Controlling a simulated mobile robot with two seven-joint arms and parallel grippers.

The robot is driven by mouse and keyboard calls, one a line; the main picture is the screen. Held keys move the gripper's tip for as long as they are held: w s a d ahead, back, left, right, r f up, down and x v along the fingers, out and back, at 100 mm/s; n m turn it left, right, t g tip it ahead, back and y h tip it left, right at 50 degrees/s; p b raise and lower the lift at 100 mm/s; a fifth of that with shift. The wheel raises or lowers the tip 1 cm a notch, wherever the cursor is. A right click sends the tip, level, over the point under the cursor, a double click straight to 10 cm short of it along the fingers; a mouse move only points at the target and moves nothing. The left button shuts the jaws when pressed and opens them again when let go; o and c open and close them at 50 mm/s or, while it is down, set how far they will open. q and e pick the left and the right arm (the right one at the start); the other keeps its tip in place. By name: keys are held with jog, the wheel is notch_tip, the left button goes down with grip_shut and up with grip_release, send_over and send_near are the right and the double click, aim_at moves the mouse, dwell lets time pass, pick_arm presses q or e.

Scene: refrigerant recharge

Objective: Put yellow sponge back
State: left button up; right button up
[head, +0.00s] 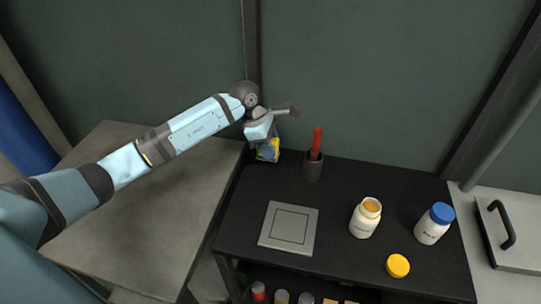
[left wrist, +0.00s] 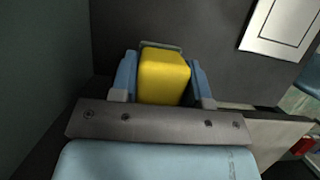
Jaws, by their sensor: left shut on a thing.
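The yellow sponge (left wrist: 163,75) sits between the two fingers of my left gripper (left wrist: 162,82) in the left wrist view. The gripper is shut on it. In the head view my left gripper (head: 266,148) is at the back left corner of the black table (head: 265,185), with part of the yellow sponge (head: 272,152) showing at its tip. I cannot tell whether the sponge touches the tabletop. My right gripper is not in view.
A dark cup (head: 313,170) with a red-handled tool stands right of my left gripper. A grey square plate (head: 289,228), an open white jar (head: 365,218), a yellow lid (head: 397,266) and a blue-capped bottle (head: 434,224) are on the table. A wall stands behind.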

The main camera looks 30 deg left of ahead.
pick_arm(q)
notch_tip(320, 180, down, 4)
jog(key=shift+w+f, duration=0.1)
jog(key=shift+f, duration=0.05)
jog(key=shift+w+f, duration=0.1)
jog(key=shift+f, duration=0.15)
jog(key=o, duration=0.9)
jog(key=shift+r, duration=0.25)
jog(key=v, duration=1.2)
